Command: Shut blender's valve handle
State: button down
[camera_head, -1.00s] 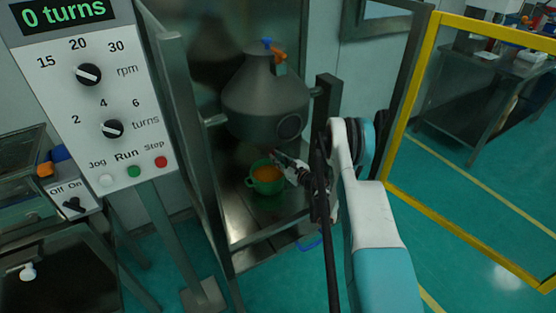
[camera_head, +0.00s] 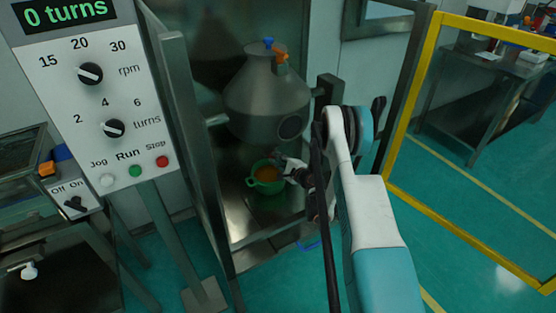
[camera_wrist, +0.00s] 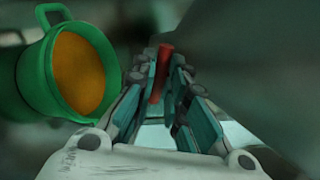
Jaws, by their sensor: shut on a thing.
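The grey blender (camera_head: 265,100) hangs in its metal frame, with a blue and an orange part on top. Its red valve handle (camera_wrist: 161,72) shows in the wrist view, between my fingers. My gripper (camera_wrist: 163,85) is shut on the handle there. In the head view my gripper (camera_head: 282,166) is under the blender's lower right side, and the handle is hidden or too small to make out.
A green pot (camera_head: 267,186) with orange contents stands below the blender, close left of my gripper; it fills the left of the wrist view (camera_wrist: 36,85). A control panel (camera_head: 100,105) stands at left. A yellow-framed gate (camera_head: 415,75) is at right.

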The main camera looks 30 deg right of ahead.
jog(key=shift+n, duration=0.5)
jog(key=c, duration=1.6)
grip_release()
jog(key=shift+c, duration=0.2)
